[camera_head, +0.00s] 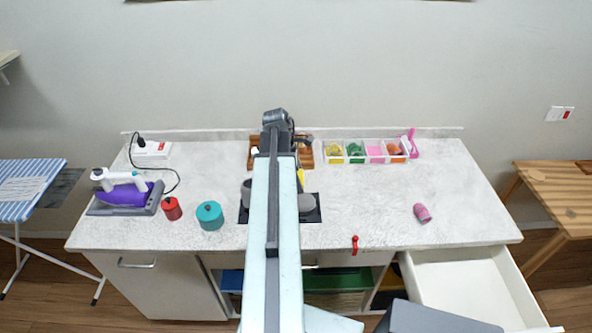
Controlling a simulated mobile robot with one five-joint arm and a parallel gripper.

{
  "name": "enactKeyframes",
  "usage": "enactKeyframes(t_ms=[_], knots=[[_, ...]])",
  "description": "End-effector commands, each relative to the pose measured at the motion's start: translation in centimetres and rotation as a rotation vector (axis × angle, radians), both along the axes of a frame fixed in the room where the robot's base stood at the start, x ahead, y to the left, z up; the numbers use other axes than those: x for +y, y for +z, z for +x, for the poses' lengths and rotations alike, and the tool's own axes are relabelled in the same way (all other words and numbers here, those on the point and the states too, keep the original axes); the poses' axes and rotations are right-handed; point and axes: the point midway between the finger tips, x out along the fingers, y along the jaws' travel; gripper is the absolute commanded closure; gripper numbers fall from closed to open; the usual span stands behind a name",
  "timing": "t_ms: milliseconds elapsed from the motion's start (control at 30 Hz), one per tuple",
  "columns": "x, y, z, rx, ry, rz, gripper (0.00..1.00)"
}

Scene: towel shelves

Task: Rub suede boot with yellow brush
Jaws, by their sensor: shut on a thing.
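My arm reaches up the middle of the camera_head view and covers much of the counter behind it. My gripper (298,163) is mostly hidden behind the arm, and only a small dark part shows at the arm's right edge. A yellow sliver, which looks like the yellow brush (300,179), shows just below it, and the gripper is shut on it. Grey suede boots (306,203) stand on a dark mat (313,217), partly hidden by the arm. The brush is just above the boot in the picture; I cannot tell whether they touch.
A wooden tray (304,157) and a clear divided bin (368,160) stand at the counter's back. A purple iron (125,193), red pot (171,209) and teal pot (209,215) are left. A pink item (422,213) lies right. An open drawer (470,285) juts out front right.

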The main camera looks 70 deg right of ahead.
Motion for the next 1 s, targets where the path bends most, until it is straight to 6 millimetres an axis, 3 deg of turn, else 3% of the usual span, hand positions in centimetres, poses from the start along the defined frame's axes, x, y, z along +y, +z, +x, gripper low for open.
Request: enactKeyframes(t_ms=[33, 267, 733, 1000], knots=[[-0.2, 1.0, 0.0, -0.016, -0.042, 0.011, 0.55], [0.1, 0.2, 0.2, -0.024, -0.061, 0.017, 0.55], [0.4, -5.0, 1.0, -0.023, -0.057, 0.015, 0.55], [0.5, -5.5, 1.1, -0.023, -0.056, 0.015, 0.55]])
